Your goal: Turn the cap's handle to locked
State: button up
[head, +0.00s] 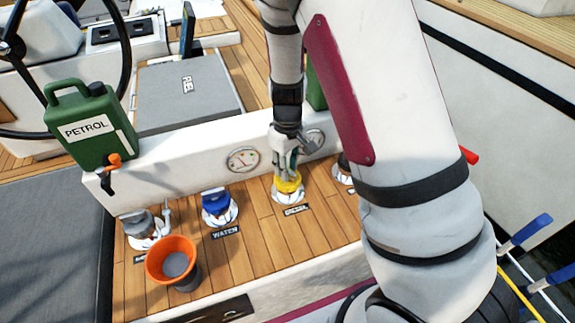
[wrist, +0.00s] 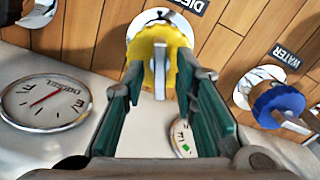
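The yellow cap (head: 288,187) sits on a round white deck plate beside the DIESEL label, in the middle of the head view. In the wrist view the yellow cap (wrist: 146,57) has a scalloped edge and a raised pale bar-shaped handle (wrist: 159,64) across its face. My gripper (head: 286,160) is right at the cap, pointing down at it. In the wrist view my gripper (wrist: 158,82) is open, its green-padded fingers on either side of the handle with gaps visible. I cannot tell whether a fingertip touches the cap. No lock marking is readable.
A blue cap (head: 216,205) by the WATER label, a grey cap (head: 137,224) and a dark cap (head: 344,163) stand in the same row. A green petrol can (head: 92,125) stands on the ledge; gauges (head: 242,160) face the deck.

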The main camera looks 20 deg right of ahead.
grip_shut()
jog(key=shift+m, duration=0.4)
jog(key=m+p, duration=0.1)
jog(key=m, duration=0.2)
jog(key=shift+m, duration=0.4)
jog(key=m+p, duration=0.1)
jog(key=m, duration=0.3)
jog(key=m+p, duration=0.1)
jog(key=m, duration=0.4)
jog(key=m+p, duration=0.1)
jog(key=m, duration=0.3)
jog(key=shift+m, duration=0.3)
